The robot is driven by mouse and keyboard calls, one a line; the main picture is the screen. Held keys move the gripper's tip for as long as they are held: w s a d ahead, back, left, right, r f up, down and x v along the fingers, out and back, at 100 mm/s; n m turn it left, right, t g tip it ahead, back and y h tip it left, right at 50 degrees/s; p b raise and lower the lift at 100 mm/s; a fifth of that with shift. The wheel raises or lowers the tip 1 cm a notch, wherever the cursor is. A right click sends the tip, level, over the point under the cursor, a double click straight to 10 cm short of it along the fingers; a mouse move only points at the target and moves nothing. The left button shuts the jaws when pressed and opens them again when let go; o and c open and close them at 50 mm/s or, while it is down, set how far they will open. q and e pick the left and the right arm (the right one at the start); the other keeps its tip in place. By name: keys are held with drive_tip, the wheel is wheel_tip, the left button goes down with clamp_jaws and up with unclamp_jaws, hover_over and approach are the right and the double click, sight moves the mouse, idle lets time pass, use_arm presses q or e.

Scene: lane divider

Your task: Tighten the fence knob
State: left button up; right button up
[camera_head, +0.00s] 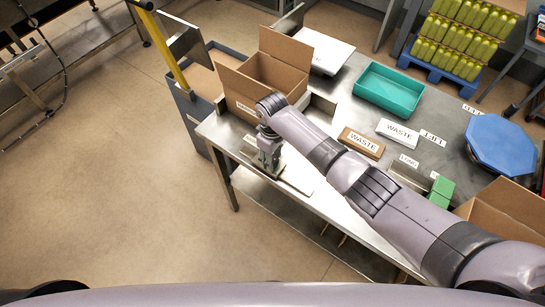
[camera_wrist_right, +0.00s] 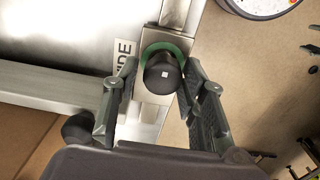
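In the right wrist view, the black round fence knob (camera_wrist_right: 162,76), with a small white square on its face and a green ring behind it, sits on a metal bracket at the edge of the steel table. My right gripper (camera_wrist_right: 160,66) has its two fingers spread, one on each side of the knob. A gap shows on the left side; whether the right finger touches is unclear. In the head view, my right gripper (camera_head: 268,161) points down at the table's near left corner and hides the knob. My left gripper is not in view.
On the steel table (camera_head: 233,135) stand an open cardboard box (camera_head: 236,88), a teal tray (camera_head: 389,88), blocks marked WASTE (camera_head: 362,142) and a blue octagonal plate (camera_head: 502,145). A label ending in "IDE" (camera_wrist_right: 124,54) lies beside the knob.

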drive_tip(key=shift+o, duration=0.9)
drive_tip(key=shift+s+f, duration=0.1)
drive_tip(key=shift+f, duration=0.05)
wheel_tip(320, 180, up, 12)
idle(0.4)
